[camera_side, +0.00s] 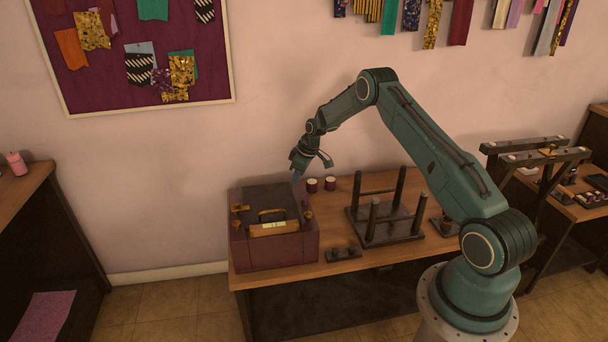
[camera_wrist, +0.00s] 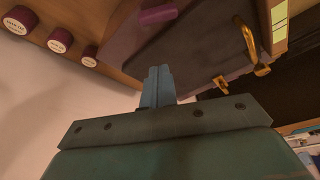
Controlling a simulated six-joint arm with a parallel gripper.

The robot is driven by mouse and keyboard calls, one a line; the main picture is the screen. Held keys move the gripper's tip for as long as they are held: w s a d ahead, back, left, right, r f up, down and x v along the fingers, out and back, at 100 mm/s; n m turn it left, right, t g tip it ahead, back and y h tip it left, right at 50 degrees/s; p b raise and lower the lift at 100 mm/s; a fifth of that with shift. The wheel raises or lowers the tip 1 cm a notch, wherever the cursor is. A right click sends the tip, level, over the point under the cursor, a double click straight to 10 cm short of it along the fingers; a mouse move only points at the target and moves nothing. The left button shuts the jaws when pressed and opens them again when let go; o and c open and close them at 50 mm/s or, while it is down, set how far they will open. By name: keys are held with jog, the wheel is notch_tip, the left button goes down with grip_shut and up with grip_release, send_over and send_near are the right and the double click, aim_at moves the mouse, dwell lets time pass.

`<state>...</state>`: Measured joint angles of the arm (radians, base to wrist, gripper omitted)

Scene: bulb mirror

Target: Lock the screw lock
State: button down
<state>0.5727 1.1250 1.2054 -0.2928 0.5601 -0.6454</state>
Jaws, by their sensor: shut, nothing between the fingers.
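A maroon box (camera_side: 272,250) with a dark top sits at the table's left end. Its front carries a pale-yellow strip in a brass frame (camera_side: 274,229). In the wrist view, a brass hook-shaped piece (camera_wrist: 248,42) and a small brass fitting (camera_wrist: 220,83) stand out from the box. My gripper (camera_side: 296,177) is shut and empty, above the box's back right part. Its closed blue fingers (camera_wrist: 158,72) show in the wrist view, left of the brass pieces.
A dark rack with upright posts (camera_side: 382,228) stands mid-table. A low dark block (camera_side: 343,253) lies near the front edge. A wall is close behind the table.

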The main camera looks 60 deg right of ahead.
aim_at(305, 195)
jog(key=x, duration=0.5)
jog(key=shift+w+f, duration=0.1)
jog(key=shift+f, duration=0.25)
jog(key=shift+s+d+r, duration=0.1)
jog(key=shift+s+d, duration=0.15)
jog(key=shift+s, duration=0.75)
jog(key=shift+s+d, duration=0.25)
jog(key=shift+s, duration=0.7)
jog(key=shift+s+m, duration=0.1)
jog(key=shift+m, duration=0.6)
jog(key=m, duration=0.1)
jog(key=m+h, duration=0.1)
jog(key=s+m, duration=0.1)
jog(key=m, duration=0.1)
jog(key=shift+d+h, duration=0.25)
jog(key=shift+h, duration=0.15)
jog(key=m, duration=0.2)
jog(key=s+m+h, duration=0.1)
jog(key=m, duration=0.2)
jog(key=shift+s+g+h, duration=0.1)
jog(key=shift+g+h, duration=0.2)
jog(key=shift+d, duration=0.1)
jog(key=shift+w+a, duration=0.55)
jog(key=shift+w, duration=0.05)
